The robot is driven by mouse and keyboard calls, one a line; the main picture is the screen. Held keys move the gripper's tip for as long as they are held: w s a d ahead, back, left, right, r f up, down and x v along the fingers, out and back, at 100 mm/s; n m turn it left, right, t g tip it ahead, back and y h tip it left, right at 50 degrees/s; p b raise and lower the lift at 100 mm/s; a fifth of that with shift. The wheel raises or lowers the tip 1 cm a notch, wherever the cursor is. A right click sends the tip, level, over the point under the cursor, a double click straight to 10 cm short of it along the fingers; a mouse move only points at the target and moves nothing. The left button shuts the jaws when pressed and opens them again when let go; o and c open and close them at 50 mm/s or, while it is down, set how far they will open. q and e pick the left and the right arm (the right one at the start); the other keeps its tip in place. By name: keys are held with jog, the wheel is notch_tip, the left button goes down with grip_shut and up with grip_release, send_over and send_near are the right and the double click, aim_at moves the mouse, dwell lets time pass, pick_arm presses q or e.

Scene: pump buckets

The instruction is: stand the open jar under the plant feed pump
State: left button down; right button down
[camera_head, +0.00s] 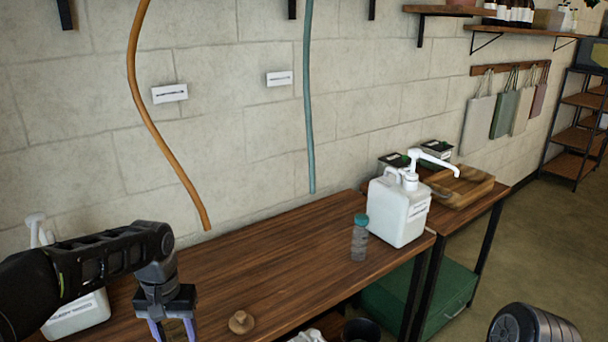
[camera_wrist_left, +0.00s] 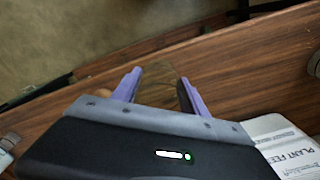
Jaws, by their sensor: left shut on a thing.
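My left gripper (camera_head: 172,330) is over the front left of the wooden table and reaches past the lower picture edge. In the left wrist view, its purple fingers (camera_wrist_left: 158,92) are shut on a clear brownish jar (camera_wrist_left: 157,84). The head view does not show the jar clearly, and its rim and base cannot be made out. The white plant feed pump container (camera_head: 78,316) stands left of the gripper, partly behind my arm; its pump head (camera_head: 36,222) shows above. Its label also shows in the wrist view (camera_wrist_left: 290,158). My right gripper is out of view.
A small round wooden lid (camera_head: 241,322) lies right of the left gripper. A second white pump container (camera_head: 399,212) and a clear bottle with a teal cap (camera_head: 360,238) stand at the table's right end. The middle of the table (camera_head: 270,262) is clear.

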pick_arm(q)
jog(key=w+d+f+m, duration=0.1)
jog(key=w+d+f, duration=0.1)
jog(key=d, duration=0.5)
jog(key=shift+d+f, duration=0.3)
jog(key=shift+f, duration=0.55)
